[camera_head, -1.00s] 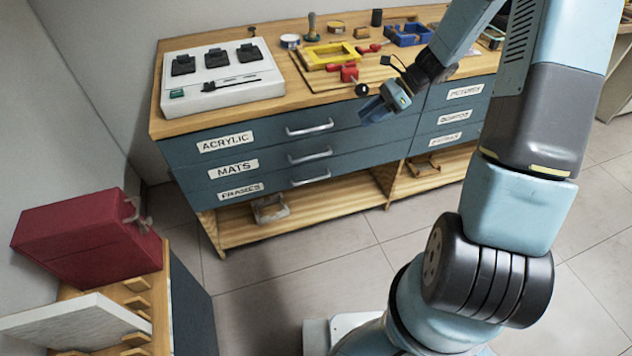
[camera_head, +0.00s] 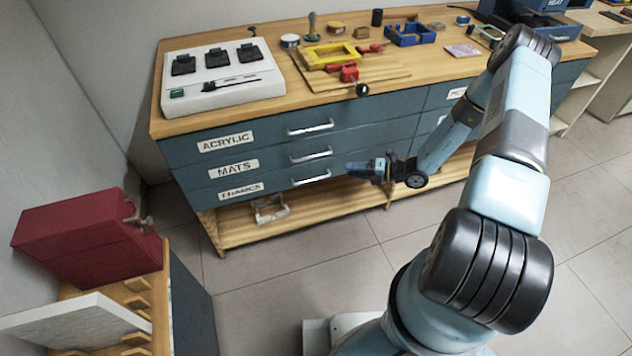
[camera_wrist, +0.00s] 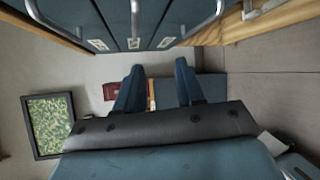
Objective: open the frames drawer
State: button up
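The frames drawer (camera_head: 205,199) is the lowest of three blue drawers at the left of the cabinet and is shut, flush with its front. Its label (camera_head: 240,190) and silver bar handle (camera_head: 311,178) show in the head view. My gripper (camera_head: 350,168) is a little to the right of that handle, apart from it, pointing left along the drawer fronts. In the wrist view my gripper's two fingers (camera_wrist: 158,82) are spread with nothing between them. The drawer handles show above them there, the one nearest the shelf being the frames handle (camera_wrist: 207,20).
Above are the mats handle (camera_head: 311,154) and acrylic handle (camera_head: 310,128). A wooden lower shelf (camera_head: 300,220) runs beneath, holding a small pale object (camera_head: 270,208). A red case (camera_head: 85,235) stands on a rack at the left. The floor (camera_head: 290,285) before the cabinet is clear.

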notch_tip(320, 180, down, 9)
jog(key=s+a+m+t, duration=0.1)
jog(key=s+m+t, duration=0.15)
jog(key=m, duration=0.35)
jog(key=w+x, duration=0.1)
jog(key=x, duration=1.3)
jog(key=shift+w+d+m+h, duration=0.25)
jog(key=shift+m+h, duration=0.05)
jog(key=shift+f+t, duration=0.1)
jog(key=shift+t, duration=0.15)
jog(key=shift+c, duration=0.5)
grip_shut()
jog(key=shift+d, duration=0.1)
